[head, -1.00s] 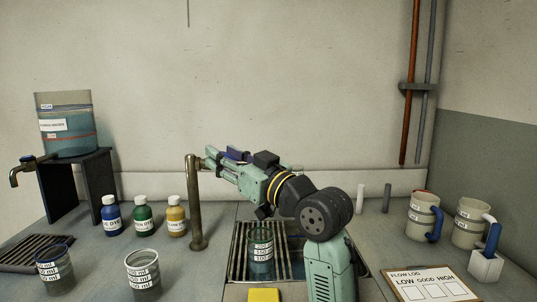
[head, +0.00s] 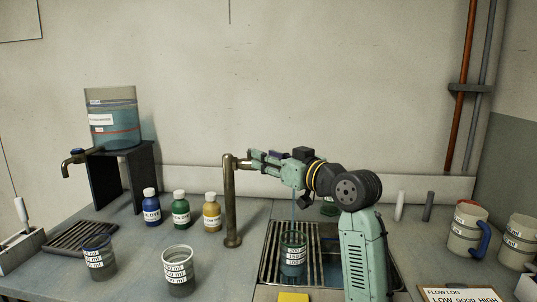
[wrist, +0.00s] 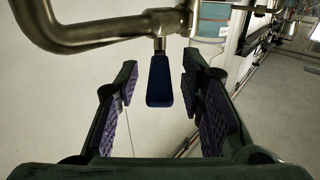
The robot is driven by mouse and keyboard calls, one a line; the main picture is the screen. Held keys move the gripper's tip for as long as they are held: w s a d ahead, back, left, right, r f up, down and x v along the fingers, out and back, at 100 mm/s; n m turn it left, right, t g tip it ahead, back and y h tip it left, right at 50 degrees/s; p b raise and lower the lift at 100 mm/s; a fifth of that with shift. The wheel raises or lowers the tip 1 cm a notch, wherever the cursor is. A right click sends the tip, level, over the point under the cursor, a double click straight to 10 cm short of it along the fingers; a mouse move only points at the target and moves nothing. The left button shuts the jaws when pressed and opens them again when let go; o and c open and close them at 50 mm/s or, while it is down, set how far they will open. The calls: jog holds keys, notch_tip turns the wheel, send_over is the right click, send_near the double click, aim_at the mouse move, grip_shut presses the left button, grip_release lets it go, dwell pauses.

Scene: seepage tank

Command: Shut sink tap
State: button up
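My gripper (wrist: 160,95) is open, with one finger on each side of the lever and gaps showing on both sides. In the head view my gripper (head: 248,160) is at the tap's top. A thin bluish stream (head: 293,208) drops into a graduated beaker (head: 293,258) on the sink grate.
A tank (head: 112,120) with its own tap (head: 75,158) stands on a dark stand at left. Blue, green and yellow dye bottles (head: 180,210) stand left of the sink tap. Two beakers (head: 178,270) are in front.

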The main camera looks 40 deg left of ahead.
jog(key=shift+a, duration=0.15)
jog(key=shift+c, duration=0.2)
grip_shut()
dwell(0.7)
